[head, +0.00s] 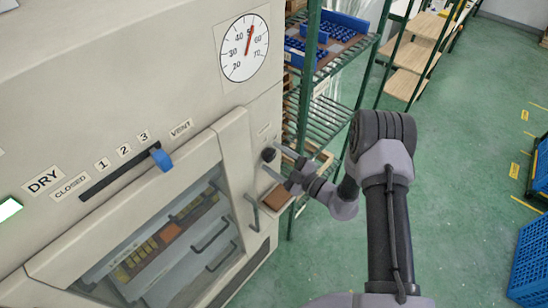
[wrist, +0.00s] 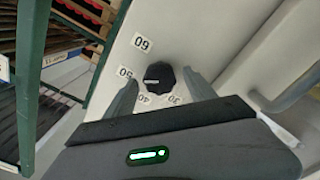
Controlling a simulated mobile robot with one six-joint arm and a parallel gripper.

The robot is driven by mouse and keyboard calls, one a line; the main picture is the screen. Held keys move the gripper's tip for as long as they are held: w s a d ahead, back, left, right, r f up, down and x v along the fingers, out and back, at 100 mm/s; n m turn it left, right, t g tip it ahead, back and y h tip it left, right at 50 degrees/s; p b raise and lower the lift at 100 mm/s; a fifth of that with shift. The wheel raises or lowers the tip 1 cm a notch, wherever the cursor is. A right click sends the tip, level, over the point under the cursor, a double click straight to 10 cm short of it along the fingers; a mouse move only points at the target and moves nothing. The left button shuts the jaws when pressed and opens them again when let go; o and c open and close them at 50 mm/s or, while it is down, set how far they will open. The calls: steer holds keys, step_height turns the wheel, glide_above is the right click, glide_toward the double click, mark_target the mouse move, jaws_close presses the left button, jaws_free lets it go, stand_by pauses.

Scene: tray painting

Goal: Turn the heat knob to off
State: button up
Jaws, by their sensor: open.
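The heat knob (wrist: 158,74) is a dark round knob on the pale machine panel, with the labels 60, 50, 40 and 30 around it. A light mark on it appears to point towards 50. No off label is readable. In the head view the knob (head: 268,154) sits on the right part of the machine front, below the dial. My gripper (head: 273,162) is open, with one finger on either side of the knob. In the wrist view the gripper (wrist: 162,80) fingers flank the knob with gaps showing; I cannot tell whether either touches it.
The round gauge (head: 244,48) has a red needle near 50 to 60. A blue slider (head: 161,159) sits by VENT. The oven door (head: 235,150) has a handle (head: 252,213) below the knob. A green shelf rack (head: 309,70) stands close behind the gripper.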

steer(key=shift+w+a, duration=0.2)
steer(key=shift+a, duration=0.05)
steer(key=shift+c, duration=0.2)
steer(key=c, duration=1.3)
